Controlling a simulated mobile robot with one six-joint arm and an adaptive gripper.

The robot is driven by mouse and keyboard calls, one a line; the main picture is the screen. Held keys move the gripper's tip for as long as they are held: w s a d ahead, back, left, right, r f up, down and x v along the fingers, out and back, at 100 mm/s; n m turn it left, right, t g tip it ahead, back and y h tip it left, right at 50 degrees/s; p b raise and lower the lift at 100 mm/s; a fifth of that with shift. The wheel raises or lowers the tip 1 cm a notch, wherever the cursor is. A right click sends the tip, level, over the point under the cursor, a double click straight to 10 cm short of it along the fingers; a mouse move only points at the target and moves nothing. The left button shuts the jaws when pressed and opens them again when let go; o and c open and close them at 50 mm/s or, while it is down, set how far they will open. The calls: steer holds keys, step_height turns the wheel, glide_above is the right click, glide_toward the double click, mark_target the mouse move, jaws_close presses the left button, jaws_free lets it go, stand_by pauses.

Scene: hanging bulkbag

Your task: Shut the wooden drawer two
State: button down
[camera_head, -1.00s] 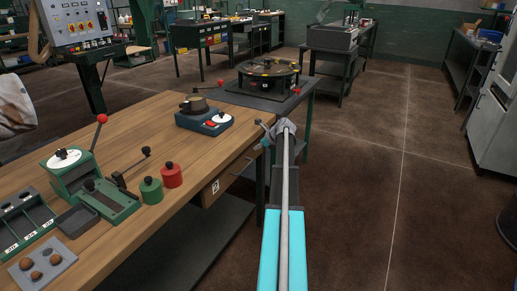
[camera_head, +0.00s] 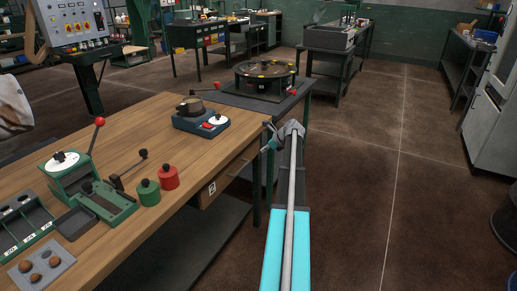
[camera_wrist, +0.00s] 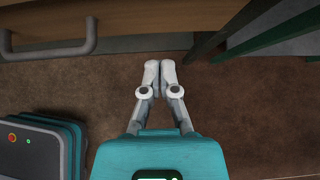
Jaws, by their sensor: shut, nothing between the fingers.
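The wooden drawer two (camera_head: 226,183) is under the right edge of the wooden workbench, with a white "2" label on its front. I cannot tell how far it stands out. In the wrist view its wooden front (camera_wrist: 120,15) is at the top left, with a grey bar handle (camera_wrist: 50,49) on it. My gripper (camera_head: 268,140) is past the bench's right edge, near the far end of the drawer. In the wrist view my gripper (camera_wrist: 160,68) has its fingers together and empty, to the right of the handle and apart from it.
The wooden bench (camera_head: 165,130) carries a green lever press (camera_head: 105,200), a red weight (camera_head: 168,177), a green weight (camera_head: 149,193) and a blue device (camera_head: 201,120). A dark table with a round turntable (camera_head: 265,75) stands beyond. The floor to the right (camera_head: 350,200) is clear.

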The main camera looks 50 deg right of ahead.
steer(key=a+p+v, duration=0.1)
steer(key=p+v, duration=0.4)
steer(key=v, duration=0.3)
steer(key=shift+d, duration=0.35)
stand_by(0.5)
